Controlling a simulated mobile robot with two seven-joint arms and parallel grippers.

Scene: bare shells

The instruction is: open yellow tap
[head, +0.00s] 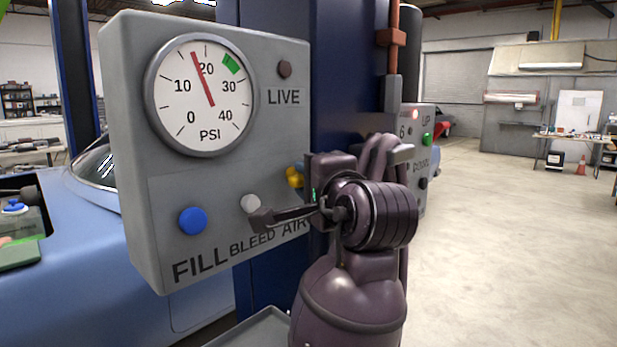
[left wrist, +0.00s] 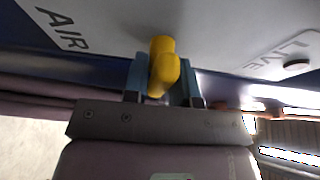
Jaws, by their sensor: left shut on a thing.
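The yellow tap (head: 294,177) is on the right part of the grey panel (head: 130,120), above the word AIR. In the head view it is partly hidden behind my left gripper (head: 302,180). In the left wrist view the yellow tap (left wrist: 163,62) stands between the two blue-grey fingers of my left gripper (left wrist: 164,82), which is shut on it. The tap's handle points toward the wrist camera; how far it is turned I cannot tell. My right gripper is not in view.
The panel carries a PSI gauge (head: 202,95) with its red needle near 20, a blue FILL button (head: 193,221), a pale BLEED button (head: 250,203) and a dark LIVE lamp (head: 284,69). A blue post (head: 345,75) stands behind. Open floor (head: 500,250) lies to the right.

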